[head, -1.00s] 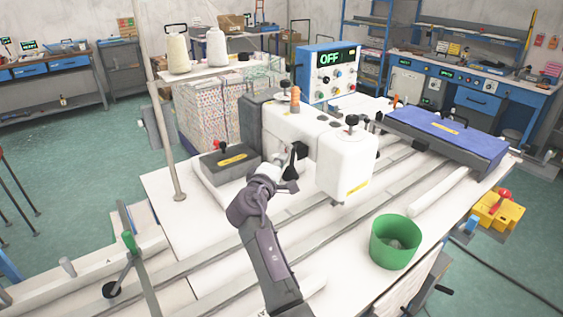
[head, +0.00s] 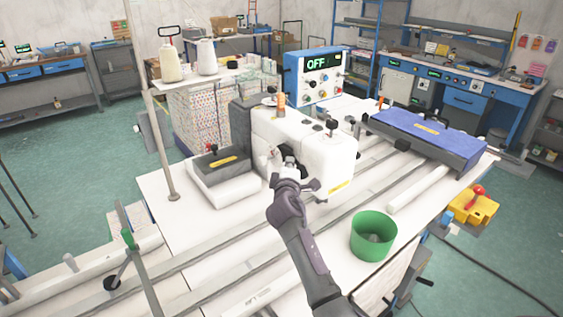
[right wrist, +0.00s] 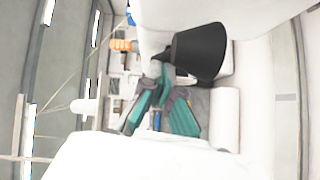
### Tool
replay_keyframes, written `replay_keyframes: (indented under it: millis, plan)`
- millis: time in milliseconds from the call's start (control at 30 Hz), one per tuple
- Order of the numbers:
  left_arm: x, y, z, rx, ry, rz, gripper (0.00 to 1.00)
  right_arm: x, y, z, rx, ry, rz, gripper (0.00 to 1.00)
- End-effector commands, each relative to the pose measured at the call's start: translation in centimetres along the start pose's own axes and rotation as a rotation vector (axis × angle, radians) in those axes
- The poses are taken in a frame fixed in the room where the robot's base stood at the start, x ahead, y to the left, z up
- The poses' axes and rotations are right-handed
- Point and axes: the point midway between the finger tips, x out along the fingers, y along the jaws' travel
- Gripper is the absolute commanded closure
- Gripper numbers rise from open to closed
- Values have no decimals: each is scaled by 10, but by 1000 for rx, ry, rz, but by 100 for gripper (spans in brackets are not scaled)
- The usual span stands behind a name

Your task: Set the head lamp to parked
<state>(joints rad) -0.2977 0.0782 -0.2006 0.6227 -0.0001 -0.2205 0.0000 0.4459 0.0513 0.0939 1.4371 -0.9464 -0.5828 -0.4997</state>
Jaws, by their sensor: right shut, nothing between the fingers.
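The head lamp is a black cone shade (right wrist: 200,52) on a short stem, close in front of my fingers in the right wrist view. In the head view it is at the near side of the white sewing machine (head: 328,160), where my gripper mostly covers it. My right gripper (head: 288,163) is at the machine's near face, beside the lamp. Its teal-padded fingers (right wrist: 160,105) show in the right wrist view, shut and empty. I cannot tell whether they touch the lamp. My left gripper is not in view.
A green bin (head: 372,236) stands on the white table at the right front. A blue control box (head: 312,76) reading OFF is behind the machine. A blue-topped block (head: 428,134) lies at the right. A thin post (head: 158,140) rises at the left. The rails have free room.

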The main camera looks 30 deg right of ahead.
Motion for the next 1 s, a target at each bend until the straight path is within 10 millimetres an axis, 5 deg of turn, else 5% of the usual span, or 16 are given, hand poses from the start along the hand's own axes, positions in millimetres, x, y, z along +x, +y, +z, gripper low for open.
replay_keyframes:
  millis: [400,1000]
  plan:
    - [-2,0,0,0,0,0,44,10,4,24,-2,-4,0,100]
    - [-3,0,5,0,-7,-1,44,13,8,31,-4,-11,4,100]
